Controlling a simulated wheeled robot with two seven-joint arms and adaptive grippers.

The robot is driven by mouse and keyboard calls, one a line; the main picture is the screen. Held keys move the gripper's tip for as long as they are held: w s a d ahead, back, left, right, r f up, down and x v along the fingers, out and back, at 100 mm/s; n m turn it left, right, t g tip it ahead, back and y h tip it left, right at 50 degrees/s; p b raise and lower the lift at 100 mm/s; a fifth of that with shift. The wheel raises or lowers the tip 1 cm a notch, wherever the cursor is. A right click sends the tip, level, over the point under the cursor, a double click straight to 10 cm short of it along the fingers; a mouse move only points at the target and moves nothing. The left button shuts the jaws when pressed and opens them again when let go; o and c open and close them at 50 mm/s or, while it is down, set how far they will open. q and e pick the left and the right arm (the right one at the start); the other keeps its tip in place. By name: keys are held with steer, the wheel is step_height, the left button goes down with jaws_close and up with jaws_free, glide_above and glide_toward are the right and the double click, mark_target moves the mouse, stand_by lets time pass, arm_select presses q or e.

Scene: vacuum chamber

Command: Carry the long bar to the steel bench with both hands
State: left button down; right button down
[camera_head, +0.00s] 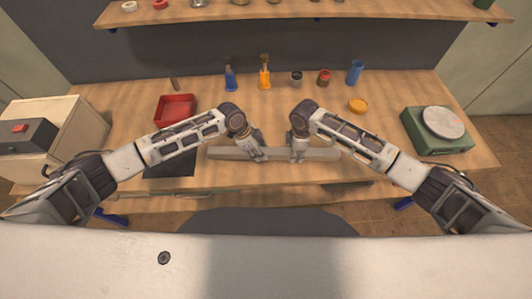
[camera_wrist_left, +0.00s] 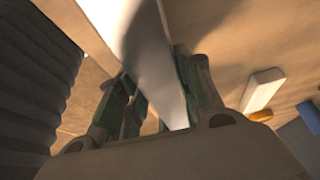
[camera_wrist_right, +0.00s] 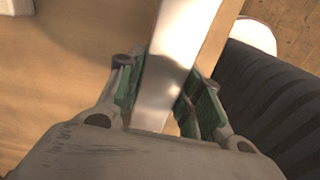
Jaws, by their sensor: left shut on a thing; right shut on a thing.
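The long bar (camera_head: 225,153) is pale grey and lies left to right along the front of the wooden bench (camera_head: 215,90). Whether it rests on the wood or hangs just above it I cannot tell. My left gripper (camera_head: 257,157) is shut on the bar left of its middle. My right gripper (camera_head: 298,156) is shut on it right of its middle. In the left wrist view the bar (camera_wrist_left: 150,55) runs between the fingers, and in the right wrist view the bar (camera_wrist_right: 180,50) does too. I cannot make out a steel bench in these views.
A red tray (camera_head: 176,108) stands at the left. Blue (camera_head: 230,78) and orange (camera_head: 264,76) bottles, small jars and a blue cup (camera_head: 355,72) stand at the back. A yellow disc (camera_head: 358,106) and a green scale (camera_head: 436,130) are at the right. A shelf (camera_head: 300,10) runs above.

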arm_select(q)
steer(key=shift+f, duration=0.25)
arm_select(e)
steer(key=shift+f, duration=0.15)
